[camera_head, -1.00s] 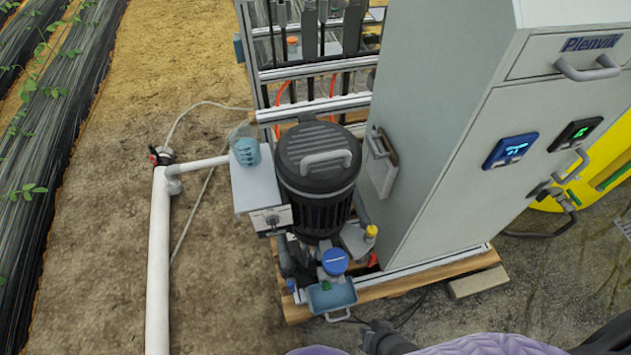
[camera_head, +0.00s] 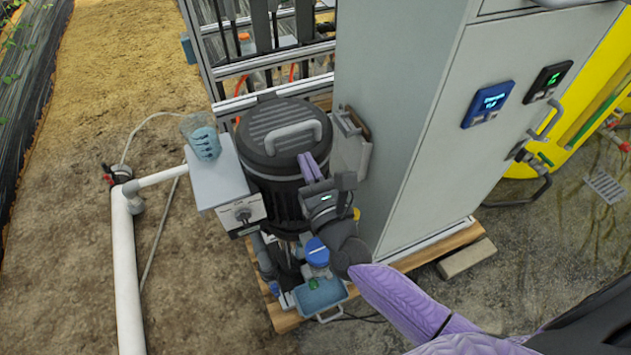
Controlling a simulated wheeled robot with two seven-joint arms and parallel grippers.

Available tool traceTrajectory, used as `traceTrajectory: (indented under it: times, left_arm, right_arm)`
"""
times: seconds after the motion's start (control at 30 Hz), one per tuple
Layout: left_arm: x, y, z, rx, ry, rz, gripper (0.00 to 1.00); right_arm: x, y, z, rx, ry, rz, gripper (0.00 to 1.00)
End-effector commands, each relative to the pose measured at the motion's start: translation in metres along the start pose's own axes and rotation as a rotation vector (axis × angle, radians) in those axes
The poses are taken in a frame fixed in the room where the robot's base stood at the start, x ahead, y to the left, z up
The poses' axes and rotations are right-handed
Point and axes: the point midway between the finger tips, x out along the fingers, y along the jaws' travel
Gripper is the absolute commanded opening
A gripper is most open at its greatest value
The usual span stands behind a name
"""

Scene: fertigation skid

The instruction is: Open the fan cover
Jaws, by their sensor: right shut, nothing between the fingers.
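The black slotted round cap (camera_head: 275,118) on top of the motor, with a grey bar handle (camera_head: 293,137), looks like the fan cover. It sits flat on the ribbed motor body (camera_head: 270,193). My right gripper (camera_head: 309,167) is shut and empty. Its purple fingertips point up at the cap's front right edge, just below the handle in the picture. I cannot tell whether they touch the cap. The gripper and forearm hide part of the motor's right side. My left gripper is not in view.
A grey cabinet (camera_head: 415,110) stands close on the right, with a small handled panel (camera_head: 350,143) on its side near the gripper. A grey box (camera_head: 217,175) carrying a beaker (camera_head: 203,140) is left of the motor. A blue tray (camera_head: 320,297) sits in front.

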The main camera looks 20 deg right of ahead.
Motion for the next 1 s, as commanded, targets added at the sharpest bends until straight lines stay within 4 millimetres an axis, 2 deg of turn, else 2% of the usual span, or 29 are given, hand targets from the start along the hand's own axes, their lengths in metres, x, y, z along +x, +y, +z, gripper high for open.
traceTrajectory:
  times: [0.1, 0.23, 0.67, 0.77, 0.87, 1.0]
  left_arm:
    - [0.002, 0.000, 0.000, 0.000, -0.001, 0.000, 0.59]
    - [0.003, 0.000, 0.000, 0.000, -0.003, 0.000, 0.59]
    - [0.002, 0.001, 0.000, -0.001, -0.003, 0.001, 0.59]
    - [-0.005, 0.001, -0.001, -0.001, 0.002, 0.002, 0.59]
    - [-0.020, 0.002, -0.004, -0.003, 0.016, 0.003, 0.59]
    - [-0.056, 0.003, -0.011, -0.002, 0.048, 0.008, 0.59]
  right_arm:
    - [0.019, 0.000, 0.000, 0.000, -0.001, 0.000, 0.00]
    - [0.031, 0.000, -0.001, -0.002, 0.002, 0.001, 0.00]
    - [0.035, 0.000, 0.001, -0.003, 0.003, 0.001, 0.00]
    - [0.037, 0.000, 0.005, -0.005, 0.014, 0.000, 0.00]
    - [0.041, 0.000, 0.015, -0.004, 0.040, -0.003, 0.00]
    - [0.050, 0.000, 0.035, -0.005, 0.111, -0.005, 0.00]
